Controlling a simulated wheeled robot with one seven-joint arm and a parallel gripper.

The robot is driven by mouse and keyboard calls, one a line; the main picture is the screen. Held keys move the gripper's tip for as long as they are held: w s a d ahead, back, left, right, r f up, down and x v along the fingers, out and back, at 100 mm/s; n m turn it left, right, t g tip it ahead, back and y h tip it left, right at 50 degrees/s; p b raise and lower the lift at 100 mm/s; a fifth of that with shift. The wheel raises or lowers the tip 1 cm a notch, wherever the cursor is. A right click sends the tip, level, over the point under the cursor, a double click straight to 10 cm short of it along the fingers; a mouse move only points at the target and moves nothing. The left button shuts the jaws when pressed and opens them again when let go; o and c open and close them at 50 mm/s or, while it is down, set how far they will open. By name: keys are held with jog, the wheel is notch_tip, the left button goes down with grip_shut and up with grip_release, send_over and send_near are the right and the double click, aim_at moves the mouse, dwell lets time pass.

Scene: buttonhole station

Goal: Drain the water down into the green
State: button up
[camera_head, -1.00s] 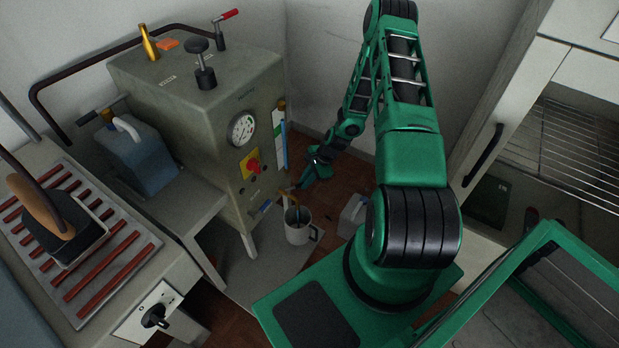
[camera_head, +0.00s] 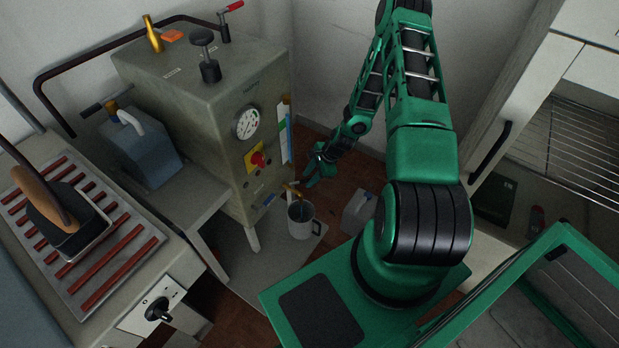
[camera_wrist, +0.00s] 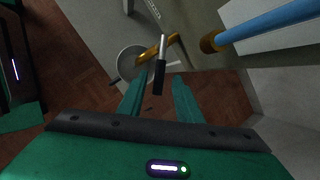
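The grey boiler (camera_head: 205,85) has a sight glass on its right edge, with a blue tube (camera_head: 290,138) beside a white and green strip (camera_head: 283,116). The blue tube (camera_wrist: 275,22) also shows in the wrist view. Low on the boiler is a brass drain tap (camera_head: 292,188) with a metal lever and black grip (camera_wrist: 159,75). A grey metal jug (camera_head: 300,222) stands on the floor plate below it. My gripper (camera_wrist: 157,88) is open and empty. In the wrist view the black grip lies between its fingertips; contact cannot be told. No flow of water is visible.
A red knob on a yellow plate (camera_head: 256,159) and a pressure gauge (camera_head: 247,122) sit on the boiler front. A grey box (camera_head: 358,212) stands right of the jug. An iron (camera_head: 62,220) rests on a slatted stand at left. A cabinet (camera_head: 530,90) stands at right.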

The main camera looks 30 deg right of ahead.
jog(key=v, duration=1)
jog(key=shift+r, duration=0.35)
dwell(0.3)
